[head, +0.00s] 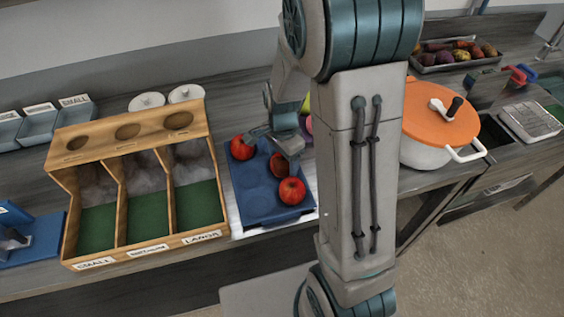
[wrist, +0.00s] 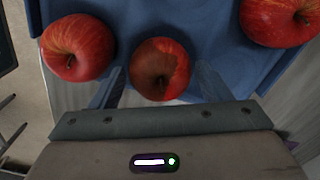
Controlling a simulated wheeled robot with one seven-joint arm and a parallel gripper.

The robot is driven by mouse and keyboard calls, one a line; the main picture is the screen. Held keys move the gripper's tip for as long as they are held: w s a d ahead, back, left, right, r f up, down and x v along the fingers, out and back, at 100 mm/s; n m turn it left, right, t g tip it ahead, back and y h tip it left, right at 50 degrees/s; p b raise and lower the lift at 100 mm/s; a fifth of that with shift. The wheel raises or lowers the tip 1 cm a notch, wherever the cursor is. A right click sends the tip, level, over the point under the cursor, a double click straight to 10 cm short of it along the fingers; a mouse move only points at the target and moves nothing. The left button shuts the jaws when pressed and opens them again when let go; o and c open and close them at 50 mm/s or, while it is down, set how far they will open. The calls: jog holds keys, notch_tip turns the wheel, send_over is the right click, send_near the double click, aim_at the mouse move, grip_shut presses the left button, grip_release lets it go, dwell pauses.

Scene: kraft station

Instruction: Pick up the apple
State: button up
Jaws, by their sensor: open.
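Three red apples sit in a blue tray (head: 255,207) in the head view. One apple (head: 242,147) is at the back left, one (head: 292,190) at the front right, and the middle apple (head: 280,165) is partly hidden by my gripper (head: 274,145). In the wrist view the middle apple (wrist: 160,68) lies between the two spread fingers of my gripper (wrist: 159,85), with a gap visible on both sides. The other two apples show at the left (wrist: 77,47) and upper right (wrist: 279,20), outside the fingers.
A wooden sorting box (head: 150,248) with green-floored, labelled compartments stands just left of the tray. An orange-lidded pot (head: 432,148) is to the right, behind my arm. A tray of produce (head: 455,64) is at the back right. The counter's front edge is close to the tray.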

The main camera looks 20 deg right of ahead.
jog(key=shift+f, duration=0.25)
jog(key=c, duration=0.8)
jog(key=shift+r, duration=0.2)
notch_tip(320, 180, up, 4)
jog(key=shift+w+f+b, duration=0.1)
jog(key=shift+b, duration=0.35)
jog(key=d+r, duration=0.2)
jog(key=d, duration=0.2)
jog(key=d+r+b, duration=0.1)
jog(key=d+r, duration=0.1)
jog(key=d, duration=0.1)
jog(key=d+r+b, duration=0.1)
jog(key=d+r, duration=0.2)
jog(key=d, duration=0.1)
jog(key=shift+s+d, duration=0.35)
jog(key=shift+s, duration=0.05)
